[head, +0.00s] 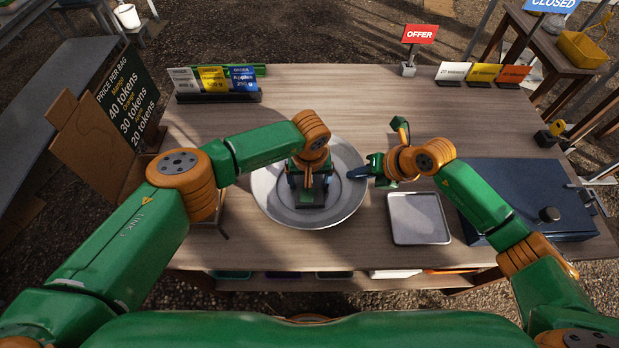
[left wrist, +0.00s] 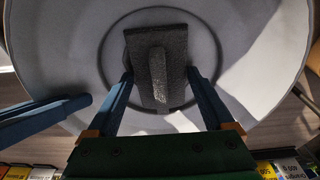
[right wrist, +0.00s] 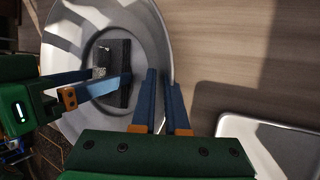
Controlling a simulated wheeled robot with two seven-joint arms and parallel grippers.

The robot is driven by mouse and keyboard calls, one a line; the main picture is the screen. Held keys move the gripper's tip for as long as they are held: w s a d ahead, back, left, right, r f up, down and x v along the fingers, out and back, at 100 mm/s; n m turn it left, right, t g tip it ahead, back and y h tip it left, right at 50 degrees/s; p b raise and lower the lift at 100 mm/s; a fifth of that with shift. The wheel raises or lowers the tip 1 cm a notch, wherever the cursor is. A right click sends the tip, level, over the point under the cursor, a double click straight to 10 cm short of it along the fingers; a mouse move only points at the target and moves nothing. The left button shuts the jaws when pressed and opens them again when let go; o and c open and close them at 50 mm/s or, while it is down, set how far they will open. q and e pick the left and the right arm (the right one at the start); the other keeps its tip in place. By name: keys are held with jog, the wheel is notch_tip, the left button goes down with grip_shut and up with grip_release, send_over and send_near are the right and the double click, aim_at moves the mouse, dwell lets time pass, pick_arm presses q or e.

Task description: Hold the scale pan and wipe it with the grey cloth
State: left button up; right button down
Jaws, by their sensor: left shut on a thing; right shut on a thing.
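The scale pan (head: 268,203) is a round, shallow, pale metal dish on the middle of the table. It also shows in the left wrist view (left wrist: 60,45) and the right wrist view (right wrist: 152,45). The grey cloth (left wrist: 157,42) is a dark grey, roughly rectangular piece with a raised ridge, lying over the pan's middle. My left gripper (left wrist: 160,76) is shut on the cloth, one finger at each side, above the pan. My right gripper (right wrist: 161,75) is shut on the pan's right rim, one finger on either side of it. My left wrist hides part of the pan in the head view.
A shallow metal tray (head: 418,218) lies right of the pan, and a dark blue box (head: 525,190) stands beyond it. Price cards (head: 212,79) and an offer sign (head: 420,34) stand at the back. A price board (head: 128,98) and cardboard box (head: 88,140) are left.

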pick_arm(q)
jog(key=shift+s, duration=0.1)
jog(key=shift+s+r, duration=0.1)
jog(key=shift+s, duration=0.3)
jog(key=shift+w, duration=0.1)
jog(key=shift+w, duration=0.8)
jog(key=shift+s, duration=0.85)
